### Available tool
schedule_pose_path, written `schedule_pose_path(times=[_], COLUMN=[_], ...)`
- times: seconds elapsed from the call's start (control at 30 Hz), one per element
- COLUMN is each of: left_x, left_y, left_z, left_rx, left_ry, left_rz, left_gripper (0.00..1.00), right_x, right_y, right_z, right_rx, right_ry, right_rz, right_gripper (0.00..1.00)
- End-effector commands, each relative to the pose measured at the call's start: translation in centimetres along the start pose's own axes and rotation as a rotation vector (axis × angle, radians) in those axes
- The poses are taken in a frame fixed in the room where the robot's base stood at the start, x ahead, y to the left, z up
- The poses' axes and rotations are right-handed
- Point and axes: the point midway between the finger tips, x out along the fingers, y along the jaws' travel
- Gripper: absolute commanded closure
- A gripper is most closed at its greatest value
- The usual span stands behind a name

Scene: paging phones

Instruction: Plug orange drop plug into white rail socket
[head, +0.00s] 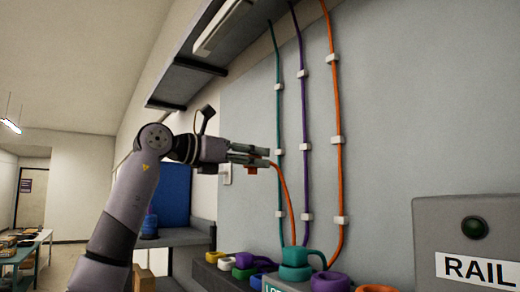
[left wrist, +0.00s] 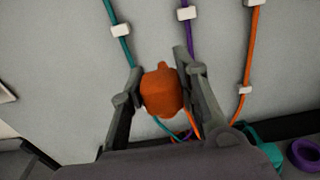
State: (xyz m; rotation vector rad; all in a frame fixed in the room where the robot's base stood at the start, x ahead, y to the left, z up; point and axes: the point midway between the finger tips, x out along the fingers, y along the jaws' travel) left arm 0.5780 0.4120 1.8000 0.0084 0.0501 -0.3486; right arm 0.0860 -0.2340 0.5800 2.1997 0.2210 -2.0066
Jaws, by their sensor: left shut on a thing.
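My left gripper (head: 262,159) reaches in from the left and is shut on the orange drop plug (head: 251,170), held in the air in front of the grey wall panel. In the left wrist view the orange plug (left wrist: 161,91) sits between the two fingers. An orange cord (head: 288,192) runs from the gripper down to the right. The white rail socket cannot be told for certain; a row of coloured pieces, one of them white (head: 226,264), stands below on a dark rail. My right gripper is not in view.
Teal, purple and orange cables (head: 337,110) run down the wall through white clips. A grey box marked RAIL (head: 440,225) stands at the right. A teal piece (head: 296,262) stands among the coloured rings. A shelf (head: 180,85) overhangs at upper left.

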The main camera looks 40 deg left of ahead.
Motion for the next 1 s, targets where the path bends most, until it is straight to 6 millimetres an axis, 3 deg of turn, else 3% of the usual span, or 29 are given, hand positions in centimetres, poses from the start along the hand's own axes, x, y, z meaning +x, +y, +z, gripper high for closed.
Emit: schedule_pose_path(times=[0.23, 1.0], left_x=[0.0, 0.0], left_y=[2.7, 10.2], left_z=[0.3, 0.2], left_rx=[-0.003, -0.003], left_ry=[0.001, -0.003], left_rz=[0.002, 0.001], left_gripper=[0.99, 0.99], right_x=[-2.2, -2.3], right_y=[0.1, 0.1], right_z=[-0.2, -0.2], right_rx=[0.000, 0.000], right_ry=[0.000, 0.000], right_rz=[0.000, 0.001], right_gripper=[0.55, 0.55])
